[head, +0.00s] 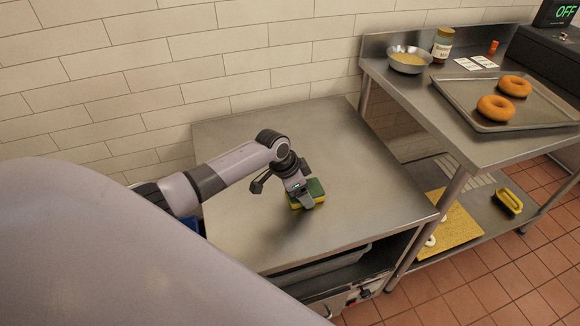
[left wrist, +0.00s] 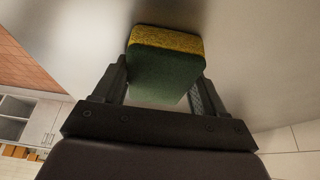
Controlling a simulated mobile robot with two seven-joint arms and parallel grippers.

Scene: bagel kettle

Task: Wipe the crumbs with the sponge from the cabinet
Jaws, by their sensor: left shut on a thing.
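The green and yellow sponge (head: 316,190) is at the cabinet's steel top (head: 330,136), near its middle. My left gripper (head: 301,200) is shut on the sponge and partly covers it in the head view. In the left wrist view the sponge (left wrist: 165,68) sits between the two fingers of the gripper (left wrist: 156,90), its green side facing the camera. Whether the sponge touches the surface is hard to tell. No crumbs can be made out on the steel top. My right gripper is not in view.
A taller steel table (head: 440,98) stands to the right, holding a tray (head: 545,112) with two bagels, a metal bowl (head: 409,62) and a jar (head: 442,45). A tiled wall is behind. The steel top around the sponge is clear.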

